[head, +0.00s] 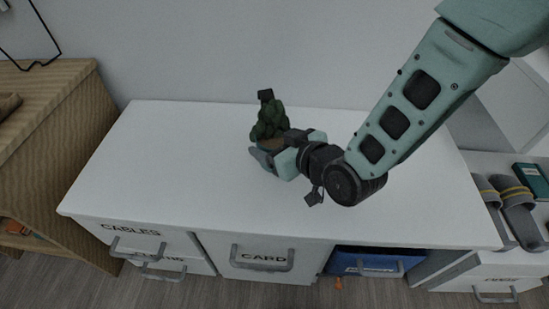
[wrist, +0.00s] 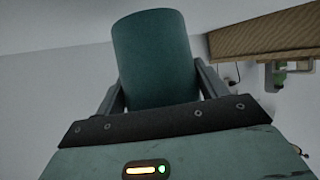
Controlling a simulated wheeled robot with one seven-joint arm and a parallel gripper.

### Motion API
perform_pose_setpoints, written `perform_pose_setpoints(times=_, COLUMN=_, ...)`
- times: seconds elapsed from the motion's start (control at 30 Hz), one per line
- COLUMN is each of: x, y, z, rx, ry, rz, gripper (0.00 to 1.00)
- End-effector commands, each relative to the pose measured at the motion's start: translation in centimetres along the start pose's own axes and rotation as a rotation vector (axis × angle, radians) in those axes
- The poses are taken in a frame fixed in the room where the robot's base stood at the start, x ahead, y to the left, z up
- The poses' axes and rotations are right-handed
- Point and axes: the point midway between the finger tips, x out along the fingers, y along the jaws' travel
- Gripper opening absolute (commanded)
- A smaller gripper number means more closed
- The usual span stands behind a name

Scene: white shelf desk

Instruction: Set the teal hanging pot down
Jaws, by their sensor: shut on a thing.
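The teal hanging pot (wrist: 153,58) fills the upper middle of the wrist view, between the two fingers. In the head view the pot (head: 271,145) shows only in part, with a dark green plant standing up out of it. My gripper (head: 264,157) is shut on the pot from the right side, and it also shows in the wrist view (wrist: 158,92). The pot is over the middle of the white desk top (head: 160,170). I cannot tell whether its base touches the desk, because the gripper hides it.
The desk top around the pot is clear. Labelled drawers (head: 262,256) and a blue bin (head: 372,263) are below its front edge. A wooden cabinet (head: 60,130) stands at the left. Grey sandals (head: 518,208) and a teal book (head: 530,178) lie on the right-hand unit.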

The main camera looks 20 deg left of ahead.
Motion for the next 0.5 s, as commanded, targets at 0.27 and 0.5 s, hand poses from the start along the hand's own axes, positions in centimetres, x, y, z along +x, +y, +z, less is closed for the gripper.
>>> perform_pose_setpoints(times=0.27, x=1.3, y=0.0, z=2.9, rx=-0.001, ry=0.002, rz=0.0, gripper=0.36)
perform_pose_setpoints(times=0.5, x=1.6, y=0.0, z=3.4, rx=-0.001, ry=0.006, rz=0.001, gripper=0.36)
